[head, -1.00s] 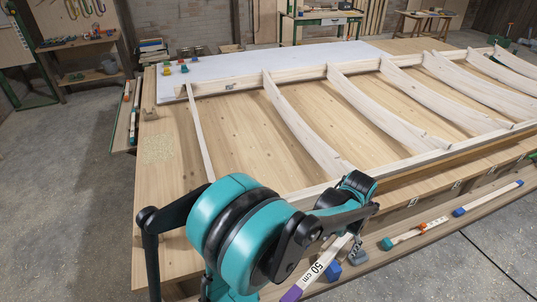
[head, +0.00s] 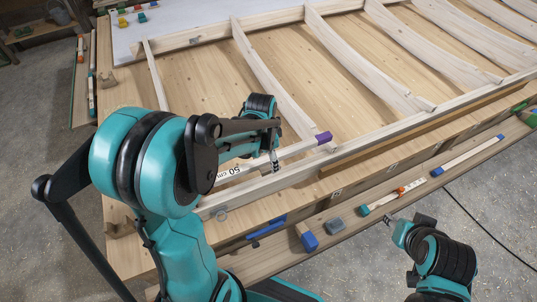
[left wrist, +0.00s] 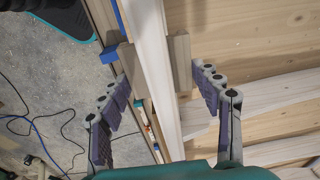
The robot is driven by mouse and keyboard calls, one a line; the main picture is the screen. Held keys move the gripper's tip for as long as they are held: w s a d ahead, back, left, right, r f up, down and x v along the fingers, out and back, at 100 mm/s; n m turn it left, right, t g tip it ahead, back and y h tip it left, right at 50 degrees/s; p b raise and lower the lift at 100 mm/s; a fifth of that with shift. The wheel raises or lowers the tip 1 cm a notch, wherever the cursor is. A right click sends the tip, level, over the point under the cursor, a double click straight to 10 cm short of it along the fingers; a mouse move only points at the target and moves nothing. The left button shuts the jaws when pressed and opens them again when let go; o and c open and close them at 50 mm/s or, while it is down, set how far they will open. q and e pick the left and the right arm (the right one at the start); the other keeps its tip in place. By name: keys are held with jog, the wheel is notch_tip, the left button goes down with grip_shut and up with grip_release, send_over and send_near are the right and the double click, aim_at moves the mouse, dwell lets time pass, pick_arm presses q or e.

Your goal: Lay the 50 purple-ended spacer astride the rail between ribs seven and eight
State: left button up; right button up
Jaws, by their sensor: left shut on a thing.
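The spacer (head: 236,171) is a pale stick marked "50 cm" with a purple end (head: 323,138). It is held over the near side of the ribbed frame, roughly along the near rail (head: 260,188). My left gripper (head: 273,160) is shut on it; its arm hides part of the stick. In the left wrist view, the two fingers (left wrist: 160,95) stand either side of a pale bar, and I cannot tell whether they touch it. The purple end lies near the foot of a curved rib (head: 262,75). My right gripper (head: 392,222) is low at the right, apart from the frame.
More ribs stand to the right. A cable crosses the floor at right.

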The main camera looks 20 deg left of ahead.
aim_at(269, 178)
pick_arm(q)
notch_tip(269, 178, down, 2)
jog(key=shift+w+b, duration=0.1)
jog(key=shift+b, duration=0.5)
jog(key=shift+f+b, duration=1.05)
jog(key=shift+f, duration=0.3)
jog(key=shift+f, duration=0.15)
jog(key=shift+f+b, duration=1.15)
jog(key=shift+b, duration=0.05)
jog(key=shift+f, duration=0.15)
jog(key=shift+f+b, duration=0.85)
jog(key=shift+f, duration=0.05)
jog(key=shift+f+b, duration=0.6)
jog(key=shift+f, duration=0.1)
